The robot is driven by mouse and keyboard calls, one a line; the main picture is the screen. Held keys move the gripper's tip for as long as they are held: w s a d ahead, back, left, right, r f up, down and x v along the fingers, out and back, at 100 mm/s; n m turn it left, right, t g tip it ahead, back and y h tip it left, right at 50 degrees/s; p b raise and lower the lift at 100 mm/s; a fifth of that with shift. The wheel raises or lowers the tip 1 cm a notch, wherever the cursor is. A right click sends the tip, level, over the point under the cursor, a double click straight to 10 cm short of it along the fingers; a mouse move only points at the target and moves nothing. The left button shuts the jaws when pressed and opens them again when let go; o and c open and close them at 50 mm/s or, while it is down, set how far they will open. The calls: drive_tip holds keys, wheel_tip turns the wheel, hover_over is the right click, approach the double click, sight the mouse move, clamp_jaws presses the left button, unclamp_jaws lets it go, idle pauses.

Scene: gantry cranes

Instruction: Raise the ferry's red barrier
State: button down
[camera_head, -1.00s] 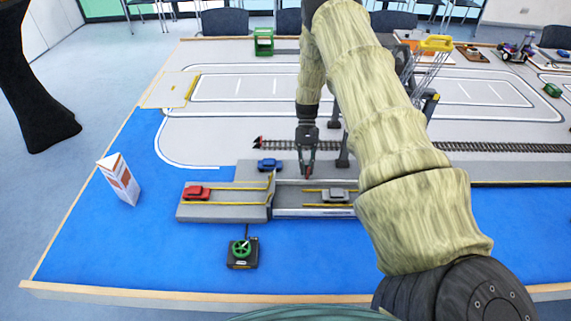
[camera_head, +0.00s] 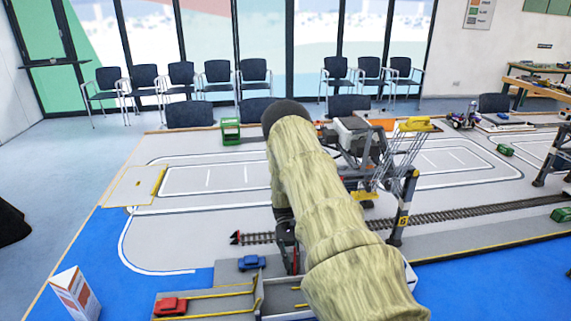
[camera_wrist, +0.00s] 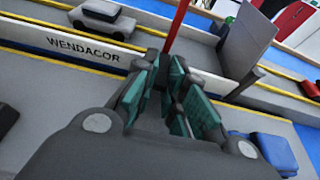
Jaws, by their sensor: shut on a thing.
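The red barrier (camera_wrist: 176,26) shows in the wrist view as a thin red bar rising from between my fingers. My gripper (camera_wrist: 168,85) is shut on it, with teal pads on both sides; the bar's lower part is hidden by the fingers. In the head view, only a bit of the ferry (camera_head: 285,313) shows at the bottom edge, and my arm hides the barrier and fingertips.
A blue car (camera_head: 251,262) stands on the dock close by, also in the wrist view (camera_wrist: 272,152). A red car (camera_head: 170,306) stands on the dock at left. A grey upright panel (camera_wrist: 248,42) is right of the bar. A gantry crane (camera_head: 360,145) stands behind my arm.

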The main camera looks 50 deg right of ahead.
drive_tip(key=shift+f, duration=0.1)
drive_tip(key=c, duration=1.5)
unclamp_jaws()
drive_tip(key=shift+d, duration=0.1)
drive_tip(key=shift+o, duration=0.2)
drive_tip(key=v, duration=1.2)
drive_tip(key=shift+s, duration=0.1)
drive_tip(key=x, duration=1.2)
